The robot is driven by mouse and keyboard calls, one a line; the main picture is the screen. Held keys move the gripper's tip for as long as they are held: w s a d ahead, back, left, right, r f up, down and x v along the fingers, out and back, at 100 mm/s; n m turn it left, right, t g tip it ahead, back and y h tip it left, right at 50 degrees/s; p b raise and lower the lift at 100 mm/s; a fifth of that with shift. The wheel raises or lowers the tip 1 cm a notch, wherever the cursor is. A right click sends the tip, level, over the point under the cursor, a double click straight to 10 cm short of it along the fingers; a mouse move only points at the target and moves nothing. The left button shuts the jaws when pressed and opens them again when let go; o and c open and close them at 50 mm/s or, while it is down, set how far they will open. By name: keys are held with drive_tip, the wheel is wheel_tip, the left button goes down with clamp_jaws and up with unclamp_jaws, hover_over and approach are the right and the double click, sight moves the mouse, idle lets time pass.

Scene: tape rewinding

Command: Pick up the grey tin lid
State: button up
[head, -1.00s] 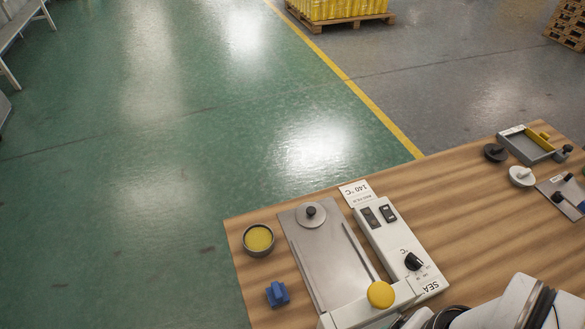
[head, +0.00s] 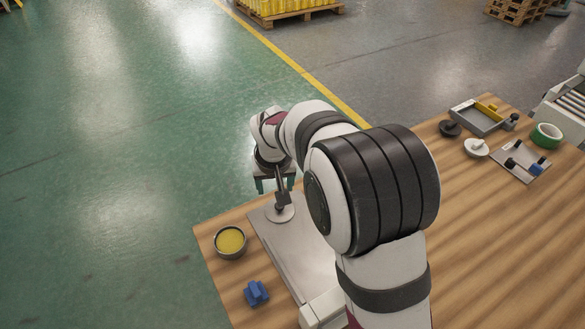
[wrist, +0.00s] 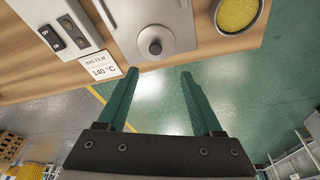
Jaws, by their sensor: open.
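The grey tin lid (head: 281,214) is a flat round disc with a dark knob. It lies on the far end of a metal plate (head: 290,250) in the head view, partly covered by my arm. In the wrist view the lid (wrist: 153,44) is at the top middle, whole and flat, with its knob facing the camera. My gripper (head: 276,186) is over the far table edge, beyond the lid in the head view. In the wrist view my gripper (wrist: 160,75) is open, with nothing between its two green fingers. The fingertips are apart from the lid, just below it in the picture.
An open tin with yellow contents (head: 230,241) and a blue block (head: 256,292) are left of the plate. A white knobbed lid (head: 476,148), a grey tray (head: 478,118) and green tape (head: 546,135) are far right.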

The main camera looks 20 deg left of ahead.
drive_tip(key=x, duration=0.8)
drive_tip(key=d+x, duration=0.1)
drive_tip(key=x, duration=0.3)
drive_tip(key=shift+w+a+f, duration=0.1)
drive_tip(key=shift+w+f, duration=0.05)
drive_tip(key=shift+w, duration=0.05)
clamp_jaws()
